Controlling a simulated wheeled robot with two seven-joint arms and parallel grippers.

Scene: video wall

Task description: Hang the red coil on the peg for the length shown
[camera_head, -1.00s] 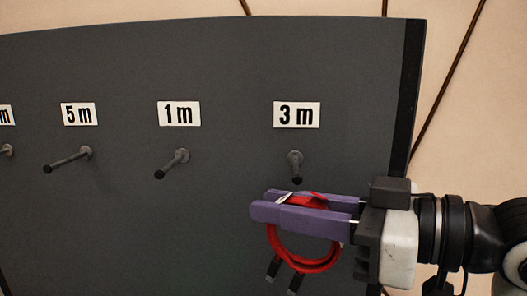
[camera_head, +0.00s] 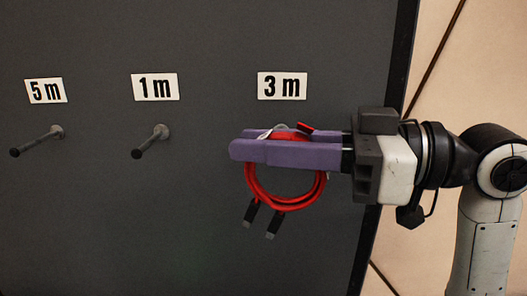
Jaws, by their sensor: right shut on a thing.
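The red coil (camera_head: 286,205) hangs from my right gripper (camera_head: 240,146), whose purple fingers are shut on its top. Two black plugs dangle from the coil's bottom. A small white tag shows at the top of the coil, but no length can be read on it. The gripper and coil are in front of the dark board, just below the "3 m" label (camera_head: 282,86). The peg under that label is mostly hidden behind the gripper; a greyish curve shows just above the fingers. I cannot tell whether the coil touches that peg. My left gripper is not in view.
The dark board (camera_head: 200,230) also carries a "1 m" label (camera_head: 155,87) over a peg (camera_head: 151,141) and a "5 m" label (camera_head: 46,91) over a peg (camera_head: 37,142). Both pegs are bare. The board's right edge lies behind my right wrist.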

